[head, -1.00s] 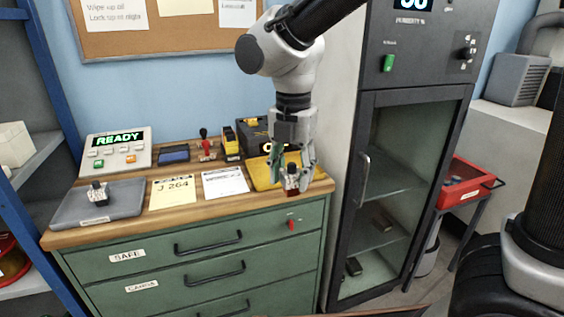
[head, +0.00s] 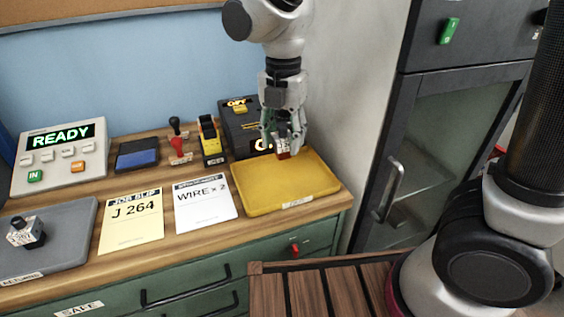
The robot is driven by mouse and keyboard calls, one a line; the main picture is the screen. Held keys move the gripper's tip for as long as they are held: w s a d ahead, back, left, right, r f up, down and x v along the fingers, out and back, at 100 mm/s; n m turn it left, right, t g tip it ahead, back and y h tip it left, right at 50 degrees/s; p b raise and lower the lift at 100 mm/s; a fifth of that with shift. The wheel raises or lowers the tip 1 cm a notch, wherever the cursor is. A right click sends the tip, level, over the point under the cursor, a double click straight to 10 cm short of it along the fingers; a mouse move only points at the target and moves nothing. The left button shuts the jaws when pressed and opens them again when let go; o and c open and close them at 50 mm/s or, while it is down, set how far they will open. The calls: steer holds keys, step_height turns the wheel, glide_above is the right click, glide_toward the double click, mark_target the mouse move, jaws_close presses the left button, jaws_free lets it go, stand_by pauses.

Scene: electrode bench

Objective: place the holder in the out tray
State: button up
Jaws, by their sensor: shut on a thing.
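My gripper (head: 284,142) is shut on a small holder (head: 284,154) with a white label and a dark reddish lower part. The fingers cover much of the holder. They are at the back part of the yellow tray (head: 290,193), which lies at the right end of the wooden counter and looks otherwise empty. I cannot tell whether the holder touches the tray or hangs just above it. The small label on the tray's front rim is too small to read.
A black printer-like box (head: 240,125) stands close behind the tray. A similar labelled block (head: 26,232) sits on the grey RETURNS tray (head: 65,255) at left. Two paper slips (head: 132,222) lie between the trays. A glass-door cabinet (head: 450,150) stands at right.

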mark_target(283, 128)
step_height(283, 128, down, 7)
steer(key=shift+r, duration=0.1)
stand_by(0.4)
steer(key=o, duration=1.4)
steer(key=shift+c, duration=0.2)
step_height(283, 128, up, 12)
steer(key=shift+r, duration=0.1)
